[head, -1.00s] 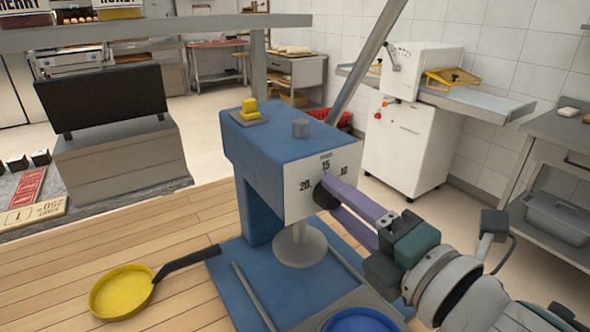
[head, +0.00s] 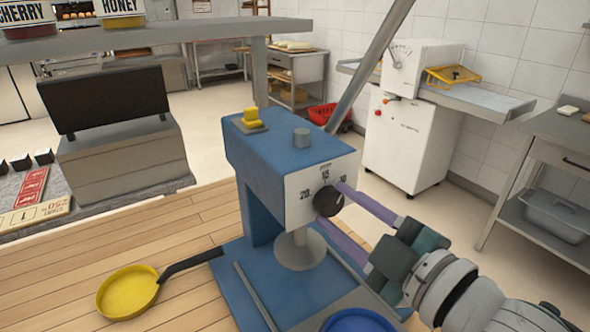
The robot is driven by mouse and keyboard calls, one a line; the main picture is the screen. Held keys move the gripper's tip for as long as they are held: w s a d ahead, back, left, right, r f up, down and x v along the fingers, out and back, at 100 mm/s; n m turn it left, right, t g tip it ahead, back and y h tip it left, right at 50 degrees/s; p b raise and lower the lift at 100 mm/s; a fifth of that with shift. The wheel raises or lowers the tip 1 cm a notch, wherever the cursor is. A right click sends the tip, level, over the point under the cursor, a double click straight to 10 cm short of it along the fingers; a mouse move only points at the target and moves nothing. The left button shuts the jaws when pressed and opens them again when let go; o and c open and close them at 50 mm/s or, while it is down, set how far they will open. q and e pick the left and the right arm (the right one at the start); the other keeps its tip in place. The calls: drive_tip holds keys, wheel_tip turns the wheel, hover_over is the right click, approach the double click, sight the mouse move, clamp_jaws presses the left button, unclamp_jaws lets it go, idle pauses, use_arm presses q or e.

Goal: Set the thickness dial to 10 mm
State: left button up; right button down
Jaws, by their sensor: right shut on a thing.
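The blue press (head: 262,150) stands on its blue base on the wooden table. Its white front plate (head: 300,192) carries the numbers 20 at left, 15 at top and 10 at right. The black thickness dial (head: 327,204) sits below these numbers. My right gripper (head: 330,204) reaches in from the right, with one purple finger above right of the dial and one below it, and is shut on the dial. A pale mark on the dial seems to point to the upper right, toward 10, but is too small to read exactly. My left gripper is out of view.
A yellow pan (head: 128,292) with a black handle lies left of the press. A blue round dish (head: 360,321) is at the front edge. A grey shelf (head: 150,34) with jars crosses the upper left.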

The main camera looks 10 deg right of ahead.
drive_tip(key=m, duration=0.3)
drive_tip(key=shift+m+y, duration=0.3)
drive_tip(key=shift+m, duration=0.9)
drive_tip(key=shift+c, duration=1.8)
unclamp_jaws()
drive_tip(key=shift+s, duration=0.1)
drive_tip(key=v, duration=0.9)
drive_tip(key=shift+s+d, duration=0.2)
drive_tip(key=shift+s, duration=0.15)
